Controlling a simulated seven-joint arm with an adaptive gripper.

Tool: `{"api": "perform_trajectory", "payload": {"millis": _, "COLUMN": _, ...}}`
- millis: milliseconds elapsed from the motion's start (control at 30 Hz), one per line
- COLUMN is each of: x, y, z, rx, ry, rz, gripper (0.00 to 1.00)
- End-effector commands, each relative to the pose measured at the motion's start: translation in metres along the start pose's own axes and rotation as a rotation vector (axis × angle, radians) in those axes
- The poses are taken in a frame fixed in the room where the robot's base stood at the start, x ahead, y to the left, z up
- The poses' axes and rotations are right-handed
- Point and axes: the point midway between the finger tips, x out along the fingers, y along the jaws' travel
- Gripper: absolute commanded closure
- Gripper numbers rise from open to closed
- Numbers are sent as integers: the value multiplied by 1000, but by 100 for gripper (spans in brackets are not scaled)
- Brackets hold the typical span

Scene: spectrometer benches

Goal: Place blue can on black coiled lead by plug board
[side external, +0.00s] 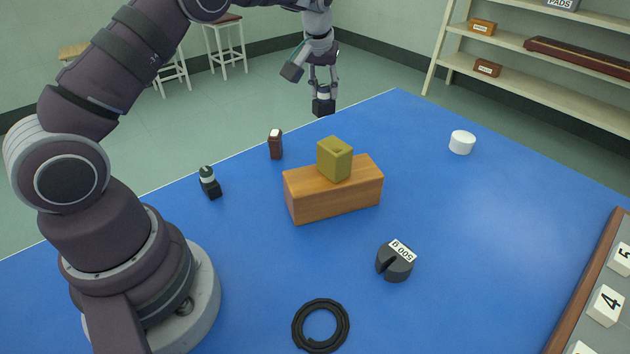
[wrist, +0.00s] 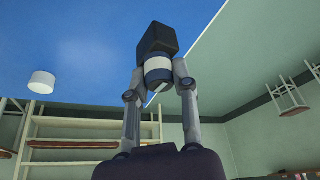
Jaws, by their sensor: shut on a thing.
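My gripper (side external: 323,88) is shut on a black block-based piece (side external: 323,106), raised near the far edge of the blue table. In the wrist view this black block-based piece (wrist: 158,42) shows a square black block and a round dark body with a white band, between my gripper's two fingers (wrist: 160,76). The black coiled lead (side external: 321,326) lies as a flat ring at the table's front, far from my gripper, with nothing on it. I see no clear blue can. I cannot pick out a plug board for certain.
A wooden block (side external: 333,196) carries an olive box (side external: 335,159) mid-table. Around it are a grey 500 g weight (side external: 395,262), a white cylinder (side external: 462,142), a small brown bottle (side external: 275,144) and a similar black-based piece (side external: 209,182). A wood-edged tray (side external: 590,290) with number cards stands right.

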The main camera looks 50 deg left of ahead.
Motion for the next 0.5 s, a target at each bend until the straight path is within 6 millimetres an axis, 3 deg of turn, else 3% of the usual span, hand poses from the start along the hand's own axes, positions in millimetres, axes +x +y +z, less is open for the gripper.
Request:
{"api": "perform_trajectory", "payload": {"millis": 133, "x": -19, "y": 10, "z": 3, "rx": 86, "ry": 3, "rz": 38, "gripper": 100}}
{"api": "perform_trajectory", "payload": {"millis": 267, "x": -60, "y": 29, "z": 16, "rx": 284, "ry": 7, "rz": 123, "gripper": 100}}
{"api": "perform_trajectory", "payload": {"millis": 500, "x": -135, "y": 55, "z": 64, "rx": 774, "ry": 5, "rz": 323, "gripper": 100}}
